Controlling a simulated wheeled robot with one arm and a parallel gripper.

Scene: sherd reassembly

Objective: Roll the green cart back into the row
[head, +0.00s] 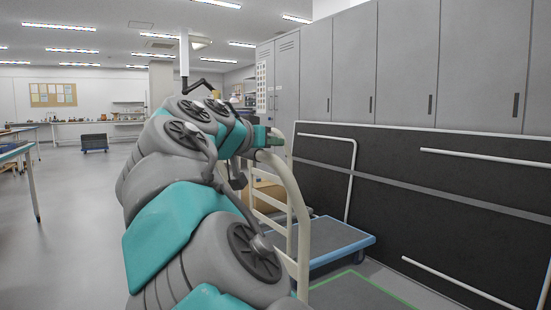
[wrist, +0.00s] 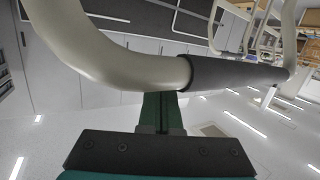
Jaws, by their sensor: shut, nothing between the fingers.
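The green cart shows in the head view as a grey deck with a green edge (head: 372,281) at the bottom right, partly cut off by the frame. Its cream tubular handle (head: 303,225) rises at the left end of the deck, partly hidden by my arm. My gripper (head: 273,136) is at the top of this handle. In the wrist view, my green fingers (wrist: 163,112) are shut and empty. Their tips are right at the curved cream bar, beside its dark grip sleeve (wrist: 235,72). I cannot tell whether they touch it.
A blue-edged cart (head: 335,240) stands just beyond the green one, with a cardboard box (head: 266,197) near it. Dark panels (head: 440,190) with white rails and grey lockers (head: 405,65) line the right. A table (head: 22,152) stands at left; the floor (head: 75,215) between is clear.

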